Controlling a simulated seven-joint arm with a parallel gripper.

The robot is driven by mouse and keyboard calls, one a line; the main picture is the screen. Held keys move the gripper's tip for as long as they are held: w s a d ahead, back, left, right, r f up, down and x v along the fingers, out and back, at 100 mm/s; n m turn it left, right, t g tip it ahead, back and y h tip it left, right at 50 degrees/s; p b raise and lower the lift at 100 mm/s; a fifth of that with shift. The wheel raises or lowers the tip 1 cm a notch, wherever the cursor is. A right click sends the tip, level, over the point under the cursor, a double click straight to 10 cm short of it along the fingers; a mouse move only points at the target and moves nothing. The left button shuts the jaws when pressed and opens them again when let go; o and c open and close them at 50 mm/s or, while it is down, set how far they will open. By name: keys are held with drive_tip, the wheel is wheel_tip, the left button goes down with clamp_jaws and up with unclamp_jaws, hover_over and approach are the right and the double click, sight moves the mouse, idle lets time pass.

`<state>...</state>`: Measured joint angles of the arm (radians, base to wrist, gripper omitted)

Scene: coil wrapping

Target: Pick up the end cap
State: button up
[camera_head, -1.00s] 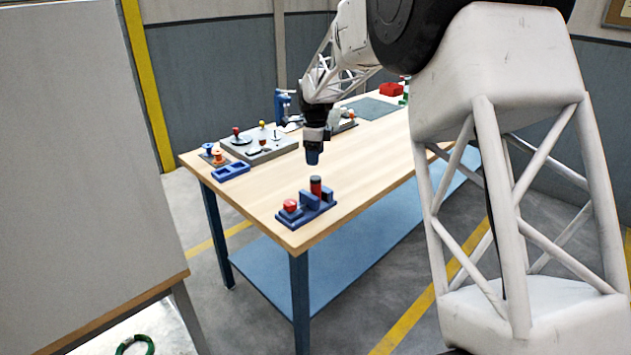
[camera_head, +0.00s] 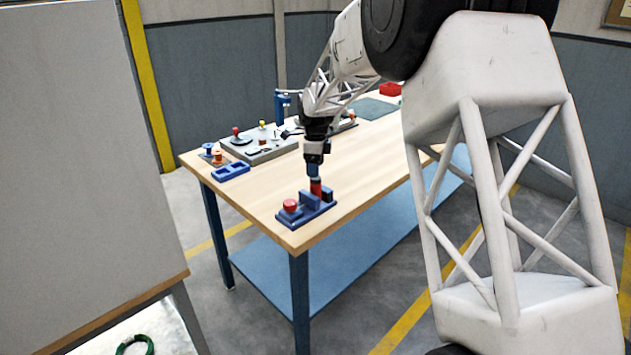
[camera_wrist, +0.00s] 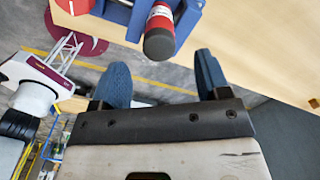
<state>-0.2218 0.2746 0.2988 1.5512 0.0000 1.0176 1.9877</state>
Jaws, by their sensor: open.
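A red upright cylinder (camera_head: 316,189) stands in a blue fixture (camera_head: 292,222) near the table's front corner. In the wrist view the cylinder (camera_wrist: 160,18) has a pale printed band and a dark grey end (camera_wrist: 159,44), which looks like the end cap. My gripper (camera_head: 314,175) points down right above the cylinder and hides its top in the head view. In the wrist view my gripper (camera_wrist: 161,62) is open, with its two blue fingers apart. The dark end lies between their lines, just ahead of the tips, with nothing gripped.
A red round knob (camera_head: 290,206) sits on the fixture's left end, and a blue upright block stands beside the cylinder. A blue two-pocket tray (camera_head: 230,173), spools (camera_head: 217,159) and a grey board (camera_head: 262,151) with parts lie further back. The wooden table (camera_head: 262,196) between is clear.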

sight(315, 181)
drive_tip(key=shift+f, duration=1.9)
drive_tip(key=c, duration=1)
